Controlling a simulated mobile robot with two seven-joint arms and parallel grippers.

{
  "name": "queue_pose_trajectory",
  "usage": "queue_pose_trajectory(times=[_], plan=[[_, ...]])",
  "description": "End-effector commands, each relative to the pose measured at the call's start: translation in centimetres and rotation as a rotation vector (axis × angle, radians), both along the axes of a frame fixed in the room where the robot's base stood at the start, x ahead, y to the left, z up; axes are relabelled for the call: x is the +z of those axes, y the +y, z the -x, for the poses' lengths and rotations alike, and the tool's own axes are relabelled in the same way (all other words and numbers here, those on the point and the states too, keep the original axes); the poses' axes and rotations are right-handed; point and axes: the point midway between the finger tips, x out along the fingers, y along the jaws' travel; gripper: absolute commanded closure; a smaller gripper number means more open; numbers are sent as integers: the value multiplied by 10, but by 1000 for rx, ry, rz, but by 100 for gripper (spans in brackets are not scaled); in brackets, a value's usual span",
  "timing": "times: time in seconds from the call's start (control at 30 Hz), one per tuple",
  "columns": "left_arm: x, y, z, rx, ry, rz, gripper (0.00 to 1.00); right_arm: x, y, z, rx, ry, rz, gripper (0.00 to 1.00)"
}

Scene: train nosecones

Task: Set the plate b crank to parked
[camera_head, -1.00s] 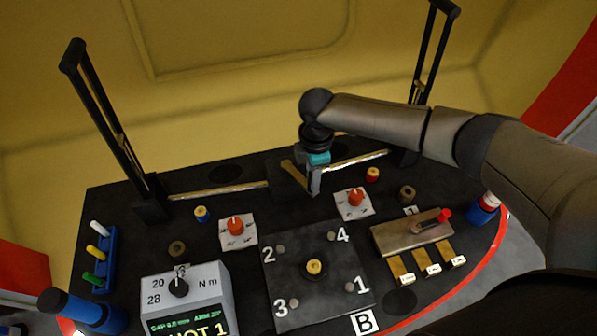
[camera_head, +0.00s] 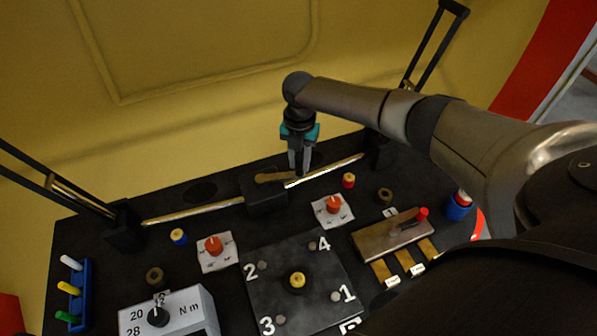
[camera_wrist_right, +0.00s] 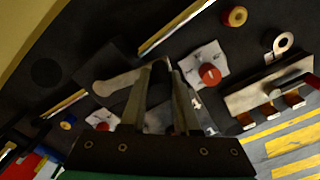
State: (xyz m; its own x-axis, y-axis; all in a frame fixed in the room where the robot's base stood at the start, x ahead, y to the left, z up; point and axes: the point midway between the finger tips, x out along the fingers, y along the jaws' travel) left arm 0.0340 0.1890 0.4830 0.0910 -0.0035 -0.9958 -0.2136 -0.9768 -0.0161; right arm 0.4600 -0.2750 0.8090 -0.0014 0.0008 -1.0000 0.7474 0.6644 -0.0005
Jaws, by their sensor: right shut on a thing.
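The crank looks to be a tan brass lever (camera_head: 275,178) on a black block (camera_head: 265,199) at the back middle of the dark panel. Its rounded end is at left, and it lies nearly level across the block in the head view. My right gripper (camera_head: 298,171) points down with its fingers shut on the lever's right end. The right wrist view shows the lever (camera_wrist_right: 120,82) running in between the fingers (camera_wrist_right: 165,70), which hide its tip. The square plate (camera_head: 318,277) marked 1 to 4 lies in front, its B label partly cut off. My left gripper is not in view.
Thin brass rods (camera_head: 195,212) run out from both sides of the block. Two red knobs (camera_head: 213,246) on white plates stand in front. A brass plate (camera_head: 385,238) with a red-tipped handle is at right. Black uprights (camera_head: 437,42) flank the panel; a grey torque box (camera_head: 190,312) sits front left.

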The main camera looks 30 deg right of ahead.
Motion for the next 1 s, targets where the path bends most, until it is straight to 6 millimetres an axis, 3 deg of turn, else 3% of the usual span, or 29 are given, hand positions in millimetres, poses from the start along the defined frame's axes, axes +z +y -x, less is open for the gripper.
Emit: queue_pose_trajectory(times=[0.13,0.4,0.97,1.0], plan=[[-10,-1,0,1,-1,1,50,-1,-5,-11,91,-5,4,100],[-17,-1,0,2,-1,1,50,0,-6,-21,89,-6,3,100],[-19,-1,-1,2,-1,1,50,2,-6,-24,90,-8,3,100],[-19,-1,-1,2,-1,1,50,2,-6,-24,90,-8,3,67]])
